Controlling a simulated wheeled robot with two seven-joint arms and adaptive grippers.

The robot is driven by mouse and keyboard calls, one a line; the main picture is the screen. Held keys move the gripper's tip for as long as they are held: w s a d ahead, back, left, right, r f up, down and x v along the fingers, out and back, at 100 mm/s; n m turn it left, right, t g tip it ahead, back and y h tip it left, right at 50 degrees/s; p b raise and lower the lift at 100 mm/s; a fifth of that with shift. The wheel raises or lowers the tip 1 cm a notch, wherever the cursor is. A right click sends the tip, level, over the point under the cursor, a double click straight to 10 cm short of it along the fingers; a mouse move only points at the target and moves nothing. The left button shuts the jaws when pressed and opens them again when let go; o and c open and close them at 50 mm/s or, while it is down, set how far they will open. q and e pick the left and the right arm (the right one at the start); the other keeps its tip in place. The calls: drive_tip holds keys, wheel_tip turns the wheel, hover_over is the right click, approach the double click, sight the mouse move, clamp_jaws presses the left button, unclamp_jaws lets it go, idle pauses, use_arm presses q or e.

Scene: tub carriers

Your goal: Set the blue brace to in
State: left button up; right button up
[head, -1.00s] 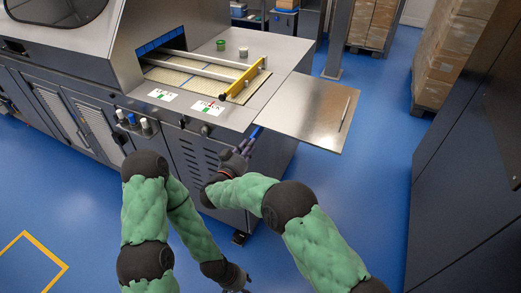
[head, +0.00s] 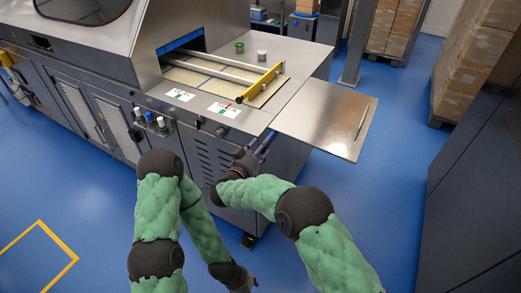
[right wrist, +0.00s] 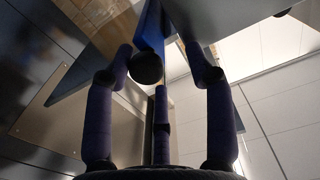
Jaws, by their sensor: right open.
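The blue brace (head: 267,142) shows in the head view as a short slanted bar beneath the near edge of the steel side shelf. In the right wrist view the brace (right wrist: 148,25) is a blue bar with a dark round end, between and just beyond my fingertips. My right gripper (head: 247,158) is by the machine's front corner, just below and left of the brace. In the right wrist view my right gripper (right wrist: 160,65) is open, its fingers spread around the dark end without a visible grip. My left gripper (head: 244,283) hangs low at the bottom edge; its fingers are unclear.
The steel side shelf (head: 325,118) sticks out right of the machine (head: 215,165). A yellow bar (head: 262,83) crosses the track on top, with a green cup (head: 239,48) behind. Stacked boxes (head: 470,60) and a dark cabinet (head: 480,190) stand right. Blue floor between is clear.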

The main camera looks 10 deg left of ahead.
wheel_tip(320, 180, up, 9)
drive_tip(key=shift+a+f, duration=0.15)
drive_tip(key=shift+f, duration=0.05)
